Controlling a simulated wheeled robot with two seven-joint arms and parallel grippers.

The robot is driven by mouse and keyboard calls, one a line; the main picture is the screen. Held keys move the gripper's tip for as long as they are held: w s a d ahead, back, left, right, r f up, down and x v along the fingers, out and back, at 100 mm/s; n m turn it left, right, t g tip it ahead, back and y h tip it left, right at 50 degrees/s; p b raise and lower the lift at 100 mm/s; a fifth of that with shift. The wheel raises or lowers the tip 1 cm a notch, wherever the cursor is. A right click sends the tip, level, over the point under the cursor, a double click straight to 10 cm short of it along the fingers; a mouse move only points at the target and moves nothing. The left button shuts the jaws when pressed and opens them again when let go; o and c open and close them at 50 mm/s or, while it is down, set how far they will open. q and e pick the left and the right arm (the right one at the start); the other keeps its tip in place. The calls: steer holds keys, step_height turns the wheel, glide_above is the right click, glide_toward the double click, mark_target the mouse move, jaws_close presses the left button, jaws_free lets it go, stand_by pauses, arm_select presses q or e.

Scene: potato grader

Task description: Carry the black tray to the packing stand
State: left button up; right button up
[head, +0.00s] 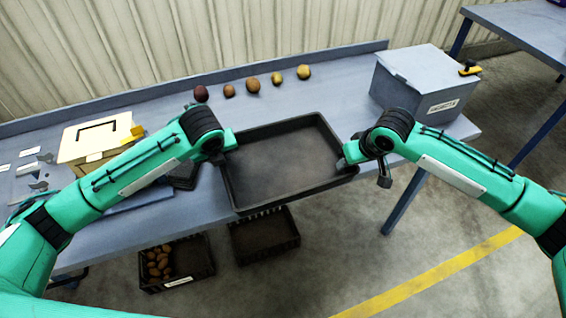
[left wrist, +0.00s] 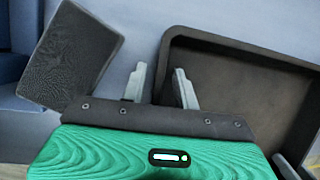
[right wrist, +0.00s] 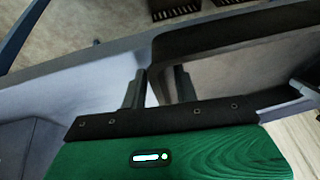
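The black tray (head: 318,186) is a shallow, empty, rectangular tray at the front edge of the grey-blue table; I cannot tell if it touches the tabletop. My left gripper (head: 228,142) is at its left wall. In the left wrist view the two fingers (left wrist: 160,88) stand on either side of the tray wall (left wrist: 166,55), closed on it. My right gripper (head: 349,153) is at the right wall. In the right wrist view its fingers (right wrist: 159,88) also straddle the wall (right wrist: 162,60), closed on it. I cannot identify the packing stand for sure.
Several potatoes (head: 253,84) lie in a row behind the tray. A grey lidded box (head: 420,85) stands on the right. A cream box (head: 95,140) and tools are left. Crates (head: 265,232) sit below. Another blue table (head: 530,25) is far right; floor with a yellow line (head: 430,270) is open.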

arm_select(q)
steer(key=shift+f, duration=0.15)
arm_select(e)
steer(key=shift+f, duration=0.1)
arm_select(q)
steer(key=shift+c, duration=0.2)
arm_select(e)
steer(key=shift+c, duration=0.2)
arm_select(q)
jaws_close()
arm_select(e)
jaws_close()
